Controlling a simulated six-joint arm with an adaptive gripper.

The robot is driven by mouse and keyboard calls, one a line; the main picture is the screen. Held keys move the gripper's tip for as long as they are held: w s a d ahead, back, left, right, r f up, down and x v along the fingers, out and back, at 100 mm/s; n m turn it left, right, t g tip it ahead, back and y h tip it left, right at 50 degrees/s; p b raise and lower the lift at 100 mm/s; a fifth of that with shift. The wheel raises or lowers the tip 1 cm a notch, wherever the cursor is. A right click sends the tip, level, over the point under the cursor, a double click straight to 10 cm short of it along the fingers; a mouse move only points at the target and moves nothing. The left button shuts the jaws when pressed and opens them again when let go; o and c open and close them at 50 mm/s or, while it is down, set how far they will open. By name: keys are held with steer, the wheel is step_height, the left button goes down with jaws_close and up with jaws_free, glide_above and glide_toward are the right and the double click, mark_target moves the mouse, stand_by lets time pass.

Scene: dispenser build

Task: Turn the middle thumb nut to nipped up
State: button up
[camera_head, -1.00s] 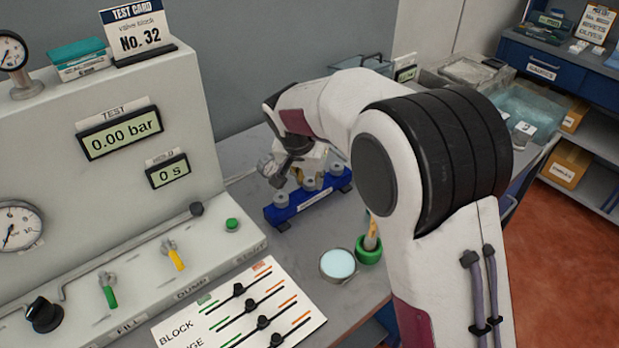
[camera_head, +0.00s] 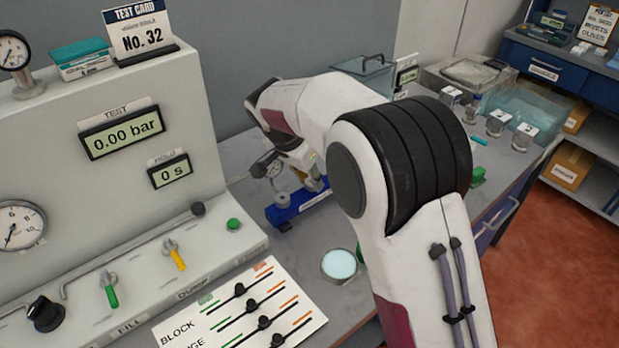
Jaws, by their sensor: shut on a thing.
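The blue valve block (camera_head: 284,214) lies on the grey bench, left of my arm. Its left thumb nut (camera_head: 283,200) stands clear on the block's near end. The middle thumb nut (camera_head: 312,184) shows only in part, under my gripper. My gripper (camera_head: 306,175) is low over the block's middle and shut on the middle nut. Its fingertips are small and partly covered, so the exact grip is hard to see. My forearm hides the far end of the block and its right nut. How far the middle nut is turned cannot be read.
A test panel (camera_head: 120,200) with gauges and levers fills the left; its display reads 0.00 bar. A round dish (camera_head: 339,265) and a slider card (camera_head: 245,312) lie in front. Clear jars (camera_head: 497,122) stand at the right.

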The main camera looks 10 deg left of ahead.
steer(key=o, duration=1.1)
steer(key=shift+n, duration=0.5)
steer(key=shift+s+d+n+y, duration=0.15)
steer(key=shift+n+y, duration=0.85)
steer(key=shift+n, duration=1.1)
steer(key=shift+d+n+t, duration=0.1)
steer(key=shift+n+t, duration=0.2)
steer(key=shift+n, duration=0.2)
